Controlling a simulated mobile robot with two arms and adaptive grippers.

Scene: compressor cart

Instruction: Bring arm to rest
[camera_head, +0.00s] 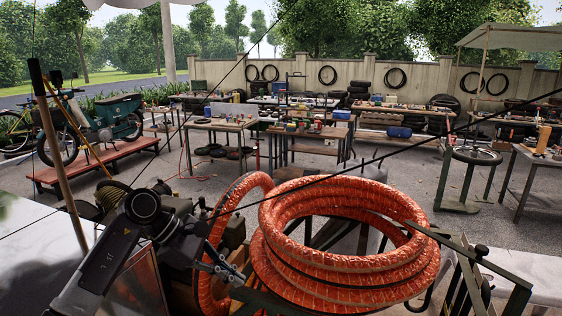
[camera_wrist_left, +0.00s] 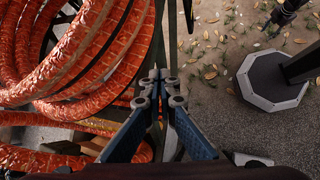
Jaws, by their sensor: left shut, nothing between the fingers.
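My left arm comes in at the lower left of the head view. Its gripper (camera_head: 228,273) is shut and empty, beside the left side of a large coil of orange hose (camera_head: 345,245). In the left wrist view the shut fingers (camera_wrist_left: 161,84) point away from the camera, with nothing between the tips. The orange hose fills the left of that view (camera_wrist_left: 75,70), close beside the fingers; I cannot tell if they touch it. My right gripper is not clearly seen in either view.
The hose coil sits on a dark metal cart frame (camera_head: 462,268). An octagonal pole base (camera_wrist_left: 268,82) stands on leaf-strewn gravel at right in the wrist view. Workbenches (camera_head: 220,123) and a motorbike on a red platform (camera_head: 95,165) are farther back, with open gravel between.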

